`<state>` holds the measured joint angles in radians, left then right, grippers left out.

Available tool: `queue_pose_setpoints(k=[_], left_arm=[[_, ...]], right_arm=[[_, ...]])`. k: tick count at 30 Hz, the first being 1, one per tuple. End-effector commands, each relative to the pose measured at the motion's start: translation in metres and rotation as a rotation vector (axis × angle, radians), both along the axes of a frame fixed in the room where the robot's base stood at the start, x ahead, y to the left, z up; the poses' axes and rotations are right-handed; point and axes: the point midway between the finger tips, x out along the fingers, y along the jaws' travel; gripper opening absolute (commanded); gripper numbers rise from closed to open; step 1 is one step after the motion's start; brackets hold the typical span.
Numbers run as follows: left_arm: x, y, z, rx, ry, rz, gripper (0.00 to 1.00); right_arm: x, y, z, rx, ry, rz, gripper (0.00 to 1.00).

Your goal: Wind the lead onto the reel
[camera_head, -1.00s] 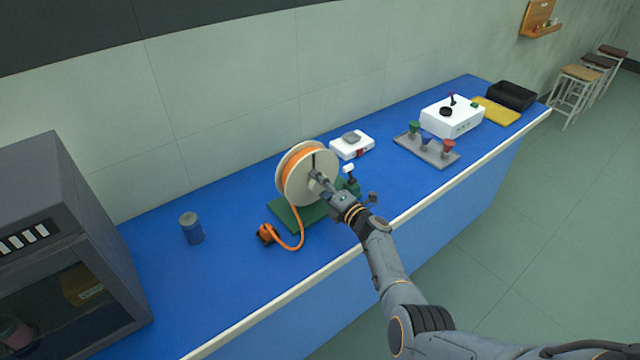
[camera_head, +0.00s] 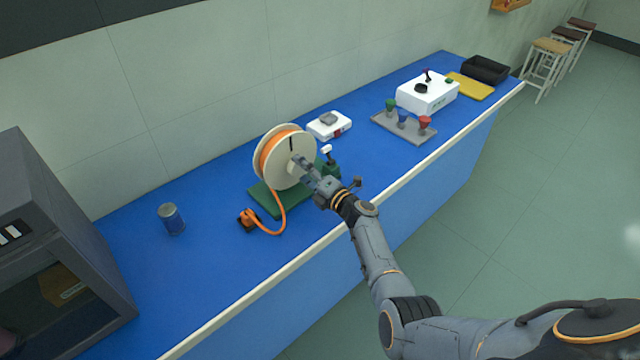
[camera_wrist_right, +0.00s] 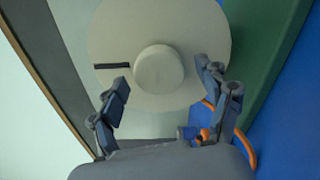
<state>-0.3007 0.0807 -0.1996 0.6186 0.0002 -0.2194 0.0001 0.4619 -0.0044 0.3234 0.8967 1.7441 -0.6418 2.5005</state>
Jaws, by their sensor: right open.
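The reel (camera_head: 270,166) has cream discs with orange lead wound between them and stands upright on a green base (camera_head: 264,201). A loose length of orange lead (camera_head: 282,216) hangs from it to an orange plug (camera_head: 247,221) on the bench. My right gripper (camera_head: 302,164) is open in front of the reel's near face. In the right wrist view, its fingers (camera_wrist_right: 167,88) lie on either side of the round cream knob (camera_wrist_right: 158,68) at the disc's middle. Whether they touch it cannot be told. A dark slot shows on the disc. My left gripper is out of view.
A small white device (camera_head: 328,126), a grey tray with coloured cups (camera_head: 404,128), a white box (camera_head: 428,95), a yellow mat (camera_head: 470,86) and a black tray (camera_head: 486,70) stand to the right.

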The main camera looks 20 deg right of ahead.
Motion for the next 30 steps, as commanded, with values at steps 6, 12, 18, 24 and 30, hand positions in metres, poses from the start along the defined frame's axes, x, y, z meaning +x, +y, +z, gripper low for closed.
queue_pose_setpoints(k=[6, 12, 18, 24, 30], left_arm=[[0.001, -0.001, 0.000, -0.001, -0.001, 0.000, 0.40], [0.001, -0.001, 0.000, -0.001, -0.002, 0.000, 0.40], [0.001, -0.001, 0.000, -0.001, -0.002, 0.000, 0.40], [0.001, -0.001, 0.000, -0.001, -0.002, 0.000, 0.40], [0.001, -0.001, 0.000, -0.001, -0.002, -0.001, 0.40]], right_arm=[[-0.041, -0.014, -0.001, -0.003, 0.001, 0.000, 0.77], [-0.073, -0.025, 0.000, 0.000, 0.000, 0.001, 0.77], [-0.088, -0.030, 0.001, 0.001, 0.000, 0.002, 0.77], [-0.089, -0.031, 0.001, 0.001, -0.001, 0.002, 0.77], [-0.089, -0.031, 0.001, 0.002, -0.001, 0.001, 0.77]])
